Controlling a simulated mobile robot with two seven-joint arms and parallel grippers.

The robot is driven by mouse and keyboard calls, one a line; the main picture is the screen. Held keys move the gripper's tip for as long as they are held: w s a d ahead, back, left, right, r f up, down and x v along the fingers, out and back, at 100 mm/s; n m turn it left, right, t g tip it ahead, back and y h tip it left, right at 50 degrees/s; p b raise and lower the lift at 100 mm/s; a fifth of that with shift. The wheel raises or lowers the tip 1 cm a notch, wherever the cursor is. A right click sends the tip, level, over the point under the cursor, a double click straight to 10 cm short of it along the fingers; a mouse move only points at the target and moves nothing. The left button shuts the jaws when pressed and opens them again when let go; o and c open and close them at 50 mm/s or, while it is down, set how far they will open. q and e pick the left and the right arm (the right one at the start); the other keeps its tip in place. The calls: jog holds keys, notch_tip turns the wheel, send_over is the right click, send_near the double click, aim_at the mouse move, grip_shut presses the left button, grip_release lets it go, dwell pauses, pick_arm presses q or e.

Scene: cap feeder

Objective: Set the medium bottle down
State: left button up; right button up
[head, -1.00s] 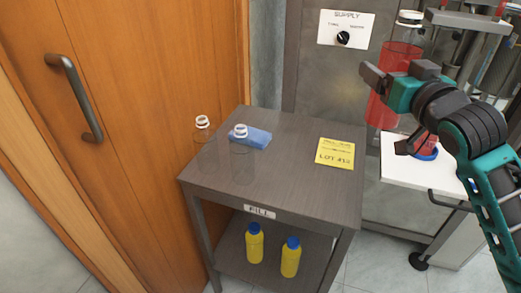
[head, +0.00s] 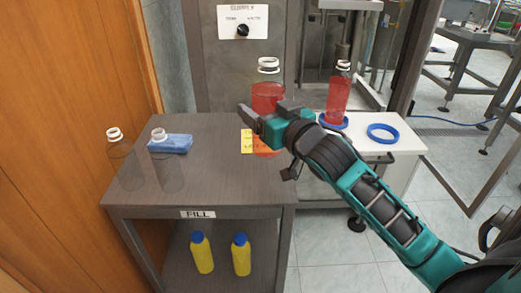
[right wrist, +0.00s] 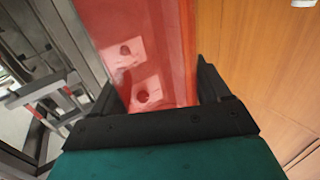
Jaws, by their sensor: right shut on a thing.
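My left gripper is not in view.
Two clear empty bottles (head: 121,155) (head: 165,165) and a blue cloth (head: 175,144) are at the table's left. Another red bottle (head: 339,95) stands at a blue ring on the white shelf (head: 405,148), beside an empty blue ring (head: 382,133). The table's front right is clear.

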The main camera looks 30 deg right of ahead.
notch_tip(320, 180, down, 8)
jog(key=b, duration=0.2)
jog(key=shift+r+b, duration=0.1)
jog(key=shift+b, duration=0.2)
jog(key=shift+f, duration=0.2)
jog(key=shift+f, duration=0.2)
jog(key=o, duration=1.5)
jog(key=shift+c, duration=0.2)
jog(key=shift+r, duration=0.15)
jog(key=s+p, duration=0.1)
jog(key=s, duration=1.1)
